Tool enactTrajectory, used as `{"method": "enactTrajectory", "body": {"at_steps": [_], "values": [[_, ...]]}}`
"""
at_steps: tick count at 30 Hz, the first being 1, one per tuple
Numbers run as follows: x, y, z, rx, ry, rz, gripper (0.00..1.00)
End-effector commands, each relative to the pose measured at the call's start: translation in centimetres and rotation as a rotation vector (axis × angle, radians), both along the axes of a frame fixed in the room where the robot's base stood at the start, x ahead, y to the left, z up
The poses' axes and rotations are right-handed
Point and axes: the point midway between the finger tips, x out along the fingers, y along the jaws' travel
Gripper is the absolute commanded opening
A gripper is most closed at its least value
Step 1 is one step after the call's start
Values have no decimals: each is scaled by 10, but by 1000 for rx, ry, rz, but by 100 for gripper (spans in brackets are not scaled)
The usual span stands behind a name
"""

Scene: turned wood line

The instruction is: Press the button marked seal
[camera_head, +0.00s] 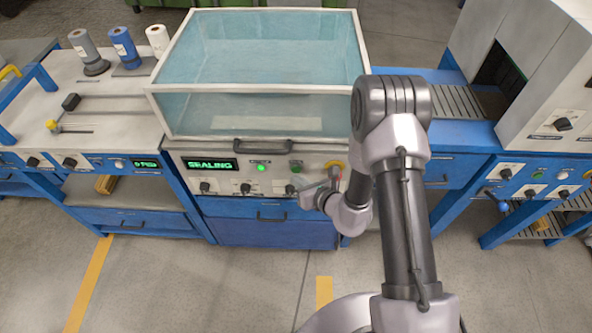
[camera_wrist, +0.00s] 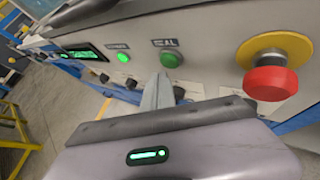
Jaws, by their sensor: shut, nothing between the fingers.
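The button marked SEAL (camera_wrist: 171,59) is a round green button on the white panel, under its label, in the wrist view. It also shows in the head view (camera_head: 295,168), on the front of the machine with the clear cover. My gripper (camera_wrist: 160,82) is shut and empty. Its fingertips point at the panel just below and slightly left of the button. I cannot tell whether they touch anything. In the head view my gripper (camera_head: 318,192) is in front of the panel, right of and below the button. The display (camera_head: 209,165) reads SEALING.
A red emergency stop (camera_wrist: 270,82) on a yellow base sits right of the button. A lit green lamp (camera_wrist: 132,79) is to its left, with dark knobs below. The clear cover (camera_head: 258,70) is above the panel. The floor in front is clear.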

Motion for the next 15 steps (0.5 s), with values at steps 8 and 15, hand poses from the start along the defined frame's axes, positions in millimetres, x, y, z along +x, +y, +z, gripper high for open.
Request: {"method": "enactTrajectory", "body": {"at_steps": [8, 15], "values": [[-20, 1, -1, 1, 2, 0, 0], [-43, 2, -1, 1, 1, -1, 0]]}}
